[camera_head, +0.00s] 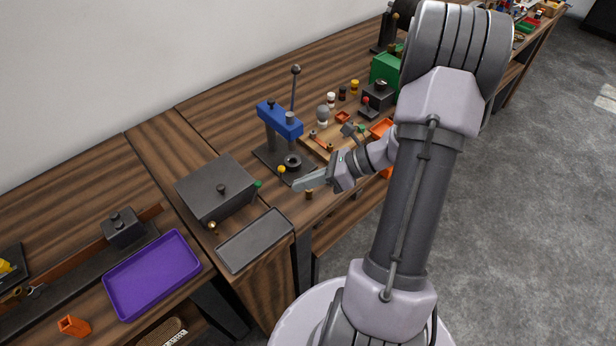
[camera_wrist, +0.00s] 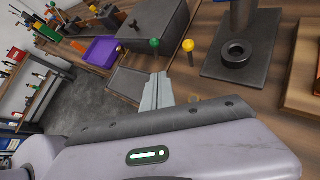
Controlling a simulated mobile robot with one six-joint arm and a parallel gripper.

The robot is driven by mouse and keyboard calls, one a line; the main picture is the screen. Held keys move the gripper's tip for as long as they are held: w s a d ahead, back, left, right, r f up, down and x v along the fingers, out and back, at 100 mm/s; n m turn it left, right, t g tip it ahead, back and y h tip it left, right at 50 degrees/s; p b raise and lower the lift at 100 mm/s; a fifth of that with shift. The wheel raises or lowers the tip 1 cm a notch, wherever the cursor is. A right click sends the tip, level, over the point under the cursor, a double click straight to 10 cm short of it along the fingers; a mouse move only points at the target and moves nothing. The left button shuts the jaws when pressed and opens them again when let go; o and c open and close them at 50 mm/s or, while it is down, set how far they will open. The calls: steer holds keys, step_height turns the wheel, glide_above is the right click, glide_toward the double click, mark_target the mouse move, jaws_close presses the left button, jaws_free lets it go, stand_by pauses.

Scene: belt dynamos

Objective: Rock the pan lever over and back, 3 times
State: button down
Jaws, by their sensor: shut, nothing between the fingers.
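My gripper (camera_head: 300,186) is shut and empty, above the bench's front edge. Its closed fingers (camera_wrist: 158,78) point toward two ball-topped levers in the wrist view. One has a green knob (camera_wrist: 154,43) beside a dark lidded box (camera_wrist: 165,18); the other has a yellow knob (camera_wrist: 188,45) on a thin rod near the press base. In the head view the green knob (camera_head: 258,184) is at the box's right side and the yellow knob (camera_head: 281,169) is by the press. Both rods look roughly upright. I cannot tell which is the pan lever. Contact with the fingers is not visible.
A blue press (camera_head: 280,118) with a tall lever stands behind my gripper. A shallow grey tray (camera_head: 255,241) lies in front of the box, and a purple tray (camera_head: 152,274) is farther left. A small brown peg (camera_head: 309,194) stands near the bench edge.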

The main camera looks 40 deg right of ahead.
mark_target(255, 194)
steer(key=b+x, duration=0.1)
steer(key=x, duration=0.3)
steer(key=shift+s+f, duration=0.1)
steer(key=shift+f, duration=0.1)
steer(key=w+a, duration=0.1)
steer(key=w+a+b, duration=0.1)
steer(key=w, duration=0.1)
steer(key=shift+r, duration=0.4)
steer(key=shift+w+a+r, duration=0.15)
steer(key=shift+w+a, duration=0.05)
steer(key=shift+w, duration=0.05)
steer(key=shift+d, duration=0.1)
